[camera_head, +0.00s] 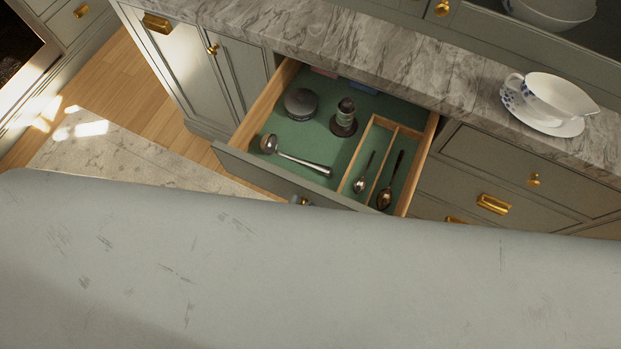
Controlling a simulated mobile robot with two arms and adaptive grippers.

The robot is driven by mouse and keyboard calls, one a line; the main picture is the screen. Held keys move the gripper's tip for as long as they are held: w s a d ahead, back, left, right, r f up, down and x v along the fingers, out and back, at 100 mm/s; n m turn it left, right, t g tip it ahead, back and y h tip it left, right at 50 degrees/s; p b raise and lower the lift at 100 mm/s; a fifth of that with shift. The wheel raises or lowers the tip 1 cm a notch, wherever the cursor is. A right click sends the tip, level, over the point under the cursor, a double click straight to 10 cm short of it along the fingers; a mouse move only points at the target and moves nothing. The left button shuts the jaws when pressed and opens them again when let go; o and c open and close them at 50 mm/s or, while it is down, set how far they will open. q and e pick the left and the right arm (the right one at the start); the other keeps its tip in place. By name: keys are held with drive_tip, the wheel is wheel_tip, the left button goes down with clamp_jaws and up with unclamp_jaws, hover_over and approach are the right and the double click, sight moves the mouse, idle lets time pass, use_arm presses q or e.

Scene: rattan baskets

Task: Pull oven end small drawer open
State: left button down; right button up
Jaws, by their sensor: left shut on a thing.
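A drawer with a grey-green front (262,173) stands open below the marble counter. Its green-lined inside holds a ladle, a round dark tin, a small dark upright item and two spoons in a wooden divider. A small part of my left gripper (304,201) shows at the drawer front's outer face, shut at the handle. The handle and most of that gripper are hidden behind a large pale grey, scuffed surface in the foreground. My right gripper is not in view.
A white and blue sauce boat on a saucer (548,125) stands on the marble counter (440,75) at right. Closed drawers with brass pulls (494,204) lie right of the open drawer. Wooden floor (130,97) and a pale rug (120,155) show at left.

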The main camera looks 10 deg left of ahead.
use_arm(q)
drive_tip(key=shift+v, duration=2.7)
drive_tip(key=c, duration=0.8)
unclamp_jaws()
drive_tip(key=v, duration=1.2)
